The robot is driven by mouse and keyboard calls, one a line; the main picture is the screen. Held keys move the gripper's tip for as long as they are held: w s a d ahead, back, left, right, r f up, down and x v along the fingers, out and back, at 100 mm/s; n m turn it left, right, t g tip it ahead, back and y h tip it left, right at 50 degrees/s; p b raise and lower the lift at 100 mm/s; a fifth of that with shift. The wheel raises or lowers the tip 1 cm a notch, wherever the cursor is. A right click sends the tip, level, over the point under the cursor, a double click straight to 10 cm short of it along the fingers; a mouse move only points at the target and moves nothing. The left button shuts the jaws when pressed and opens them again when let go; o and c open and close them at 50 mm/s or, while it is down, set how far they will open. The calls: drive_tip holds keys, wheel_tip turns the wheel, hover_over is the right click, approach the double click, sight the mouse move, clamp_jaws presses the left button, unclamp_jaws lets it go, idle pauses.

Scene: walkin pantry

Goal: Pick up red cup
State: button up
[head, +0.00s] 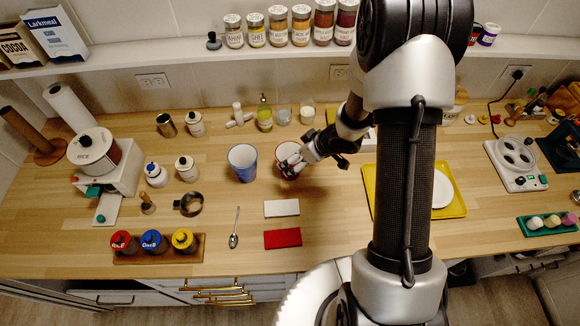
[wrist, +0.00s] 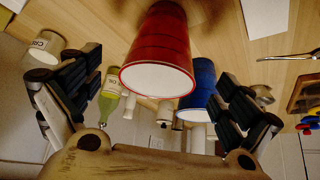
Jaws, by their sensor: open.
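The red cup (head: 285,150) stands on the wooden counter, partly hidden by my gripper (head: 291,165) in the head view. In the wrist view the red cup (wrist: 157,42) appears large, with its pale round opening toward the camera. My gripper (wrist: 160,78) is open, with one black finger on each side of the red cup in that view. Nothing is held. Whether the fingers touch the cup cannot be told.
A blue cup (head: 242,162) stands just left of the red cup; in the wrist view the blue cup (wrist: 201,86) is near the right finger. A green bottle (head: 264,118) stands behind.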

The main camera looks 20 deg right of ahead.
drive_tip(key=b+x, duration=0.2)
drive_tip(key=x, duration=0.4)
drive_tip(key=shift+r, duration=0.25)
drive_tip(key=shift+c, duration=0.5)
drive_tip(key=c, duration=0.8)
